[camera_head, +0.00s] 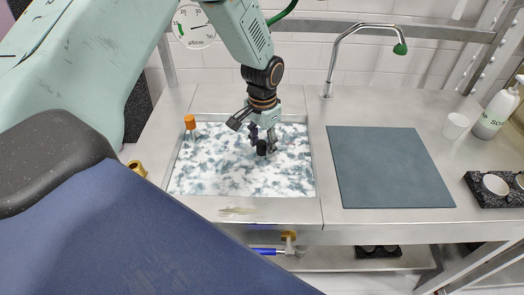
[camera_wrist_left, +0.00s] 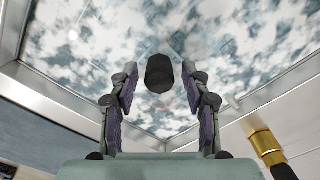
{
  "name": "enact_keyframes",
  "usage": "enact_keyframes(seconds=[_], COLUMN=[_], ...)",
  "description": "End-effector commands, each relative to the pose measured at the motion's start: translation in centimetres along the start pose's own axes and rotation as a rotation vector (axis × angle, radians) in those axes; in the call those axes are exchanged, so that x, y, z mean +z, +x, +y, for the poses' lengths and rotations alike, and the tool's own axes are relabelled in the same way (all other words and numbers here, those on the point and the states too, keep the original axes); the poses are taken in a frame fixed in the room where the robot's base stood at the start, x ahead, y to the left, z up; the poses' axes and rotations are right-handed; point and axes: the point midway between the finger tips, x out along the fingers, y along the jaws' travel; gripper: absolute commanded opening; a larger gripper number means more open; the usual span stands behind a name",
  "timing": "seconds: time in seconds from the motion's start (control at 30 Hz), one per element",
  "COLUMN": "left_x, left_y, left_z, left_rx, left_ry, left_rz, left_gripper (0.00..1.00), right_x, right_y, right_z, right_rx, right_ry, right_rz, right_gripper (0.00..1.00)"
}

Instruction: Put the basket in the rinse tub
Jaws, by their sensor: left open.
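A tub (camera_head: 175,180) is set into the steel counter, filled to near its rim with a cloudy white and grey-green surface. My left gripper (camera_head: 266,140) points down over its right half. A black upright cylinder (camera_head: 262,148) stands at the fingers. In the left wrist view the cylinder (camera_wrist_left: 159,75) shows between the two open fingers, with gaps on both sides. Whether it is the basket's handle cannot be told. No basket body shows; the cloudy surface hides what lies below. My right gripper is not in view.
An orange-topped piece (camera_head: 190,122) stands at the tub's left back. A flat grey-blue mat (camera_head: 388,167) lies right of the tub, clear on top. A tap (camera_head: 345,50) arches behind it. A white cup (camera_head: 455,125) and soap bottle (camera_head: 495,113) stand at the right.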

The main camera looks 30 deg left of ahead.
Motion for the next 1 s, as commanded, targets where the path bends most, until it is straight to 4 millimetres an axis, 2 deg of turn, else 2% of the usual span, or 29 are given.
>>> enact_keyframes(seconds=[0.03,0.2,0.4,0.57,1.0], left_x=[-0.1,-0.1,0.0,0.1,0.0], left_y=[-1.4,-4.7,-7.1,-7.7,-7.7], left_z=[0.0,0.0,0.0,0.0,0.0], left_rx=[0.0,0.0,0.001,0.001,0.001], left_ry=[-0.001,0.0,0.0,0.0,0.0], left_rz=[0.003,0.003,-0.001,-0.001,-0.001], left_gripper=[0.48,0.48,0.48,0.48,0.48], right_x=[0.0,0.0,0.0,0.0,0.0], right_y=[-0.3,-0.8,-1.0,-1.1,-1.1], right_z=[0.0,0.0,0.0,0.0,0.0], right_rx=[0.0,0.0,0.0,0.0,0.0], right_ry=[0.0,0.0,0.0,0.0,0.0], right_rz=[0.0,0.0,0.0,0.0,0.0], right_gripper=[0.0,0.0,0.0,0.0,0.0])
